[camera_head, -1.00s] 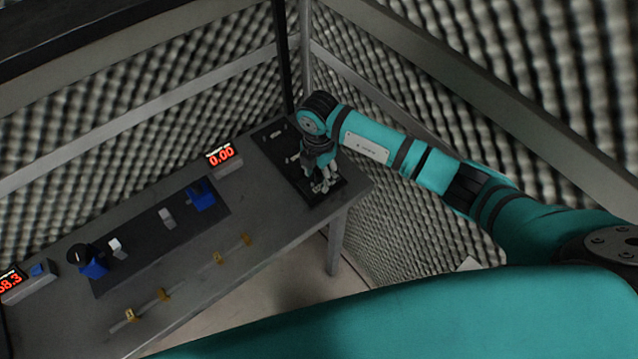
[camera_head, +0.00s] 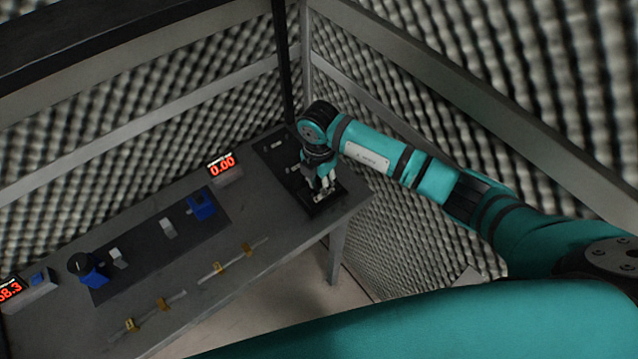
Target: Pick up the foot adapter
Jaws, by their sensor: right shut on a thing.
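My right gripper (camera_head: 322,190) points down over the dark tray (camera_head: 270,148) at the right end of the table. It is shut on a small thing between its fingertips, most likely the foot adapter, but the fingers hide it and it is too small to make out. The fingertips are at or just above the tray's near end. Small light pieces lie on the tray farther back. My left gripper is not in view.
The grey table (camera_head: 225,290) carries a dark mat (camera_head: 140,255) with blue holders (camera_head: 200,206) and small white blocks. Two red displays (camera_head: 222,166) stand along its back. Yellow brackets (camera_head: 218,267) line the front. Foam walls (camera_head: 110,120) stand close behind and right.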

